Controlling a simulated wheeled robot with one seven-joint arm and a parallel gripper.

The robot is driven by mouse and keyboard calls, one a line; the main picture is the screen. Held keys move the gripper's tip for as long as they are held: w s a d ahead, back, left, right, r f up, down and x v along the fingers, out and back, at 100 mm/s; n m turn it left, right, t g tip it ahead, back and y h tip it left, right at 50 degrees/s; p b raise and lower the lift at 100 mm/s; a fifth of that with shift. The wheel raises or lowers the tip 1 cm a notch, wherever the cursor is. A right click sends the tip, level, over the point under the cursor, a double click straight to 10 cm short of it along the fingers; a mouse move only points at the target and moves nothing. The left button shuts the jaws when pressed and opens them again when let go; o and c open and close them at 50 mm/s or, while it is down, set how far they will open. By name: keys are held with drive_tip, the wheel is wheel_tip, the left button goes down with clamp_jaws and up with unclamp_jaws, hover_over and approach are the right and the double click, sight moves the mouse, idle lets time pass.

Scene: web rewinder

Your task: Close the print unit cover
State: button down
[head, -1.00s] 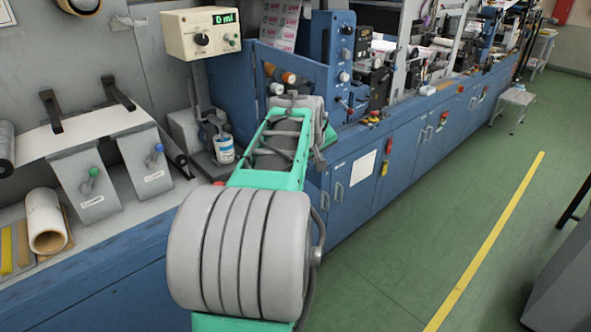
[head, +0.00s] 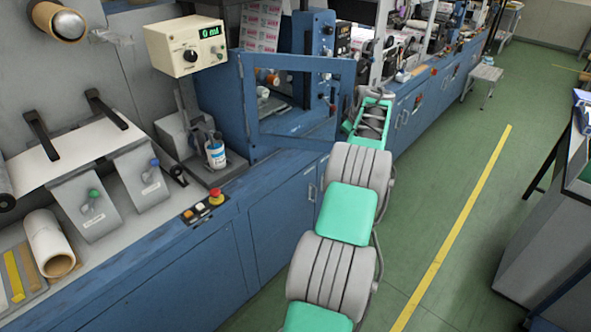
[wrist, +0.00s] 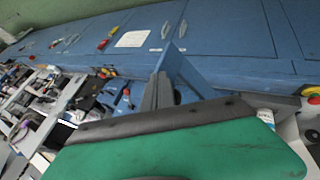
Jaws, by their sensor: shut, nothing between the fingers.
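The print unit cover (head: 250,105) is a blue frame with a large window, at the middle of the head view. It stands swung out from the blue print unit, with rollers and knobs showing through and behind it. A blue panel that looks like the cover's edge shows in the wrist view (wrist: 187,72). My gripper (wrist: 158,92) is shut and empty, with its grey fingers close to that panel; I cannot tell if they touch. In the head view my arm stretches past the cover's right side and the fingertips are not clear.
A control box (head: 200,45) with a green display stands left of the cover. A white tin (head: 216,155) and a red emergency button (head: 216,196) are on the near bench. The green floor right of my arm is clear up to a dark bench (head: 550,220).

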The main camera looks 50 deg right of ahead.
drive_tip(key=shift+w+d, duration=0.25)
drive_tip(key=shift+d, duration=0.2)
